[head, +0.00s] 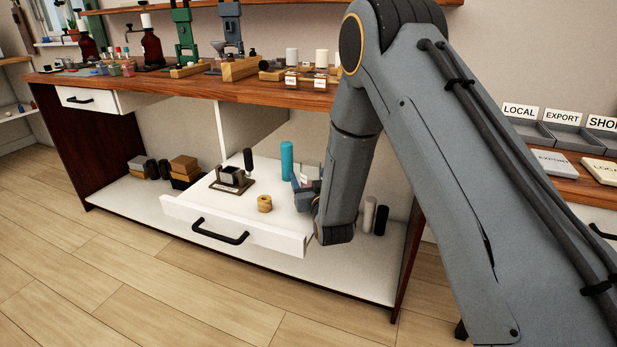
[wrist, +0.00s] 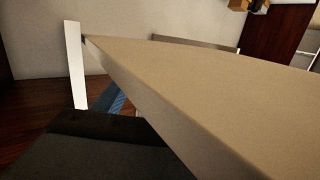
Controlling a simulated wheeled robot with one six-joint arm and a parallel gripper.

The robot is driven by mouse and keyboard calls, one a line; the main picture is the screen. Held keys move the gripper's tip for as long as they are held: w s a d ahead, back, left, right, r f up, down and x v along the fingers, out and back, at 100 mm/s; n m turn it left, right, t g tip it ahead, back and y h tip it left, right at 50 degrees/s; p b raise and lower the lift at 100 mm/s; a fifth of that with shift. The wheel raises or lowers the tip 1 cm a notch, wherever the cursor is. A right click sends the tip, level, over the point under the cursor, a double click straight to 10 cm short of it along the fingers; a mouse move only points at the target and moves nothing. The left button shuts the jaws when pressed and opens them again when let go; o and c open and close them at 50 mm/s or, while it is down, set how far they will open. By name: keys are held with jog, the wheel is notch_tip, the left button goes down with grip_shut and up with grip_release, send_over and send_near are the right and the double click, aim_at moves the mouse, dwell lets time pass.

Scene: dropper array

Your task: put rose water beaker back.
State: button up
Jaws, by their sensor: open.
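I cannot make out a rose water beaker for certain in either view. Two small labelled containers (head: 291,82) stand on the wooden counter, their labels too small to read. My gripper (head: 305,190) is low over the right side of the open white drawer (head: 235,228), and my forearm partly hides it. It is open. A grey block-like item (head: 307,170) is close beside it, and I cannot tell whether they touch. In the wrist view a large beige surface (wrist: 215,90) fills much of the picture, with a dark block (wrist: 90,145) at the lower left.
The drawer holds a dark stand (head: 231,180), a wooden ring (head: 264,203) and a blue cylinder (head: 287,158). Blocks (head: 184,168) and dark cylinders (head: 381,219) sit on the lower shelf. The counter (head: 200,88) above is crowded with bottles and stands. The floor in front is clear.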

jog(key=v, duration=0.6)
jog(key=shift+p, duration=0.3)
jog(key=shift+s+r, duration=0.1)
jog(key=shift+s, duration=0.1)
jog(key=shift+d+r+g, duration=0.1)
jog(key=shift+r+g, duration=0.4)
jog(key=shift+g, duration=0.1)
jog(key=s+r+g, duration=0.1)
jog(key=s+d+r+g+h, duration=0.1)
jog(key=s+g, duration=0.1)
jog(key=s+d+r+g+h, duration=0.1)
jog(key=s+d+r+g, duration=0.1)
jog(key=s, duration=1)
jog(key=s+d+r+g+h, duration=0.1)
jog(key=s+d+r+g, duration=0.2)
jog(key=s, duration=0.9)
jog(key=s+d+r+g+h, duration=0.1)
jog(key=s+d+r+g, duration=0.2)
jog(key=s, duration=0.9)
jog(key=d+g, duration=0.2)
jog(key=g, duration=0.2)
jog(key=shift+s+g, duration=0.3)
